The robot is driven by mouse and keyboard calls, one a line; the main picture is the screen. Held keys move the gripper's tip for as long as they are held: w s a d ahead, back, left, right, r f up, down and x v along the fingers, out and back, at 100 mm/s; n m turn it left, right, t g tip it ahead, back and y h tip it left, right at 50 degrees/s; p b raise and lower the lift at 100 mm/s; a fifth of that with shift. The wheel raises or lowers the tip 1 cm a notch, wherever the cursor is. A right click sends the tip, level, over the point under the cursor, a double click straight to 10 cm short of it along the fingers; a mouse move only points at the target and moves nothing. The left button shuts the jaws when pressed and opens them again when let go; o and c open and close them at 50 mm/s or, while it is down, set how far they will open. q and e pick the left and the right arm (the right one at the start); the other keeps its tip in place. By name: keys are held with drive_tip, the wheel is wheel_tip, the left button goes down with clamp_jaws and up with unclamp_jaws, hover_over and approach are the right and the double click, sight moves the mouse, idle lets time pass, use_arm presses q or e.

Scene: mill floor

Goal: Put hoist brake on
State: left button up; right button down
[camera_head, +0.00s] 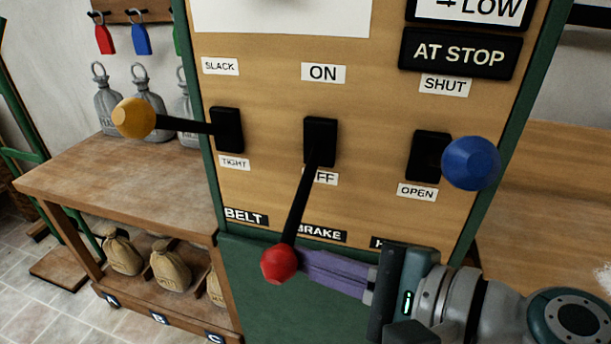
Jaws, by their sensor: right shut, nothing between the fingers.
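The brake lever has a red knob (279,264) on a black arm that hangs down from its slot (320,142), over the OFF label and towards the BRAKE plate (321,234). The ON label (323,73) is above the slot. My right gripper (306,265) comes in from the lower right, its purple fingers shut and empty. Their tips are at the right side of the red knob; I cannot tell whether they touch it. My left gripper is not in view.
A yellow-knobbed belt lever (134,118) sticks out at the left, between SLACK and TIGHT. A blue-knobbed lever (471,163) is at the right, between SHUT and OPEN, above my gripper. A wooden bench (130,178) with grey weights and sacks stands left of the panel.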

use_arm(q)
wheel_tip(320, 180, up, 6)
drive_tip(key=p, duration=0.4)
use_arm(e)
drive_tip(key=shift+m+g, duration=0.4)
drive_tip(key=shift+m, duration=0.1)
drive_tip(key=shift+s+a+r, duration=0.1)
drive_tip(key=shift+s+r, duration=0.15)
drive_tip(key=shift+r, duration=0.85)
drive_tip(key=shift+s+a+r, duration=0.1)
drive_tip(key=shift+s+r, duration=0.1)
drive_tip(key=shift+r, duration=0.85)
